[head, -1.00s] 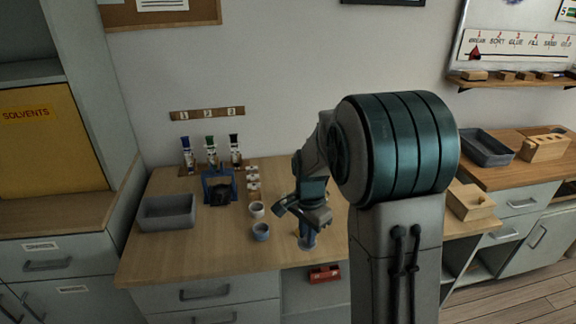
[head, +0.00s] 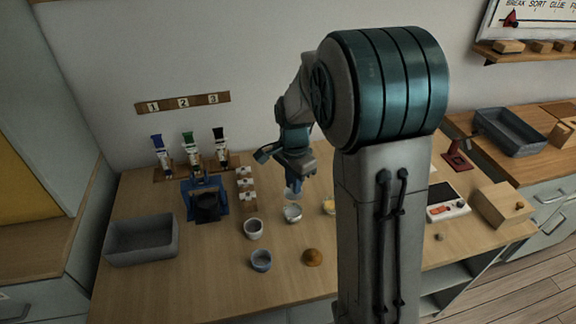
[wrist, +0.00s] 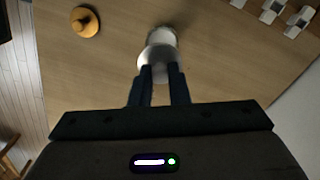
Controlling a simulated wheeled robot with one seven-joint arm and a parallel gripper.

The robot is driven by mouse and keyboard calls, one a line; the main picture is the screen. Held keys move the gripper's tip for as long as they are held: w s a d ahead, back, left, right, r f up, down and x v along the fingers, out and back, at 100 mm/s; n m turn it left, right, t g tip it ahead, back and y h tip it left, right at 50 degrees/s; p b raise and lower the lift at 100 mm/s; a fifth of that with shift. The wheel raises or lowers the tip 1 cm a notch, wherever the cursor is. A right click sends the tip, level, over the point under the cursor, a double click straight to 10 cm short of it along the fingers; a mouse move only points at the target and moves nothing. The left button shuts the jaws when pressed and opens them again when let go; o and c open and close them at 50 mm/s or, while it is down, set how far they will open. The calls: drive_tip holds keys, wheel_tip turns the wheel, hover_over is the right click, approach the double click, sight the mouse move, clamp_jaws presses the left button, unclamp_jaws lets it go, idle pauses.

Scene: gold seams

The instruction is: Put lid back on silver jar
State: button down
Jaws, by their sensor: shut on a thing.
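My gripper (head: 293,185) is shut on a pale grey round lid (wrist: 157,62). The lid shows in the wrist view between and just past the fingertips; in the head view only a small pale part shows under the fingers. The silver jar (head: 292,215) stands upright on the bench, below the lid. In the wrist view the jar (wrist: 163,37) lies just beyond the lid, partly covered by it. I cannot tell whether lid and jar touch; in the head view the lid looks slightly above and behind the jar.
A white cup (head: 253,229), a blue-grey cup (head: 261,261) and an orange-brown knobbed lid (head: 312,257) stand nearby in front. A bowl with yellow contents (head: 328,206) is just right. A grey tray (head: 142,240) and a blue stand (head: 205,200) are left. Bench front is clear.

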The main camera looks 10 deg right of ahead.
drive_tip(key=shift+w+f, duration=0.1)
drive_tip(key=shift+w, duration=0.15)
drive_tip(key=shift+f+b, duration=2.4)
drive_tip(key=shift+f, duration=0.7)
drive_tip(key=shift+s+f, duration=0.1)
drive_tip(key=shift+f, duration=0.05)
drive_tip(key=c, duration=0.8)
unclamp_jaws()
drive_tip(key=shift+r+p, duration=2.8)
drive_tip(key=shift+r, duration=0.75)
